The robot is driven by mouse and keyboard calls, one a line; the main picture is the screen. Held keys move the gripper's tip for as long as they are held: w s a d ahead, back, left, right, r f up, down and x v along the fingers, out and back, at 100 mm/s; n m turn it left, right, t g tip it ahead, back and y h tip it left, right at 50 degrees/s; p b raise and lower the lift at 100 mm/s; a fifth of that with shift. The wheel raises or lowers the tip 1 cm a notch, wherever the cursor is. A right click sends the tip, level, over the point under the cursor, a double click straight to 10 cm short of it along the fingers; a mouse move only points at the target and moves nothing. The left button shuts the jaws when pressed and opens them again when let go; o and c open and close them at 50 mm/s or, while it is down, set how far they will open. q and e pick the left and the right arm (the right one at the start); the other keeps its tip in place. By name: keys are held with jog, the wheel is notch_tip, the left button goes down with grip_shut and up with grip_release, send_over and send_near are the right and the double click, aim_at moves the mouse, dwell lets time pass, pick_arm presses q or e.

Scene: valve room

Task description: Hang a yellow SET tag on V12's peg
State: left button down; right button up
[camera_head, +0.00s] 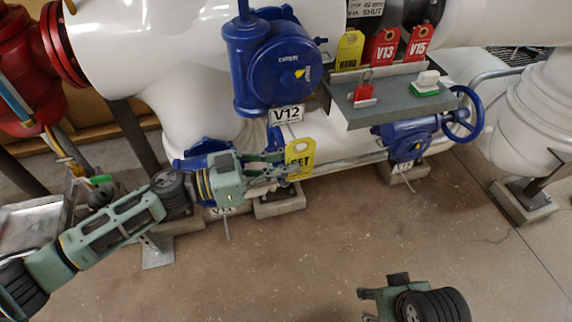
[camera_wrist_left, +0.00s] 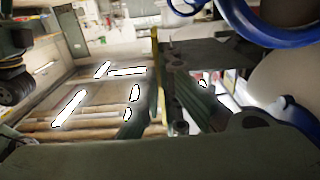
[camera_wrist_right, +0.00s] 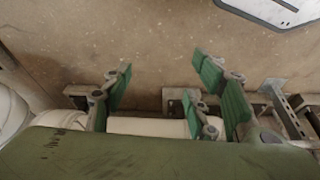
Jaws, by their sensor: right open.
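My left gripper (camera_head: 283,167) is shut on a yellow SET tag (camera_head: 299,160), which hangs upright at its fingertips, below and slightly right of the V12 label (camera_head: 287,114). In the left wrist view the tag (camera_wrist_left: 154,62) shows as a thin yellow edge by the fingers. The blue V12 valve housing (camera_head: 266,68) is above the gripper. I cannot make out V12's peg. My right gripper (camera_head: 364,300) is low at the bottom of the head view, apart from the valves; its fingers (camera_wrist_right: 165,88) are open and empty in the right wrist view.
A grey shelf (camera_head: 392,110) right of V12 holds a red padlock (camera_head: 364,89) and a green-and-white block (camera_head: 426,84). Yellow, red V13 (camera_head: 385,46) and red V15 (camera_head: 418,43) tags hang behind it. A blue handwheel (camera_head: 464,113) is further right. The floor in front is clear.

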jog(key=shift+r, duration=0.25)
pick_arm(q)
jog(key=shift+w, duration=0.1)
pick_arm(e)
jog(key=shift+f, duration=0.1)
pick_arm(q)
jog(key=shift+w+a, duration=0.2)
jog(key=shift+a, duration=0.05)
pick_arm(e)
jog(key=shift+w+f, duration=0.2)
jog(key=shift+f, duration=0.4)
pick_arm(q)
jog(key=shift+p, duration=0.3)
pick_arm(e)
jog(key=shift+f, duration=0.2)
pick_arm(q)
jog(key=shift+f, duration=0.1)
pick_arm(e)
jog(key=shift+w+f, duration=0.2)
jog(key=shift+f, duration=0.45)
jog(key=shift+f, duration=0.15)
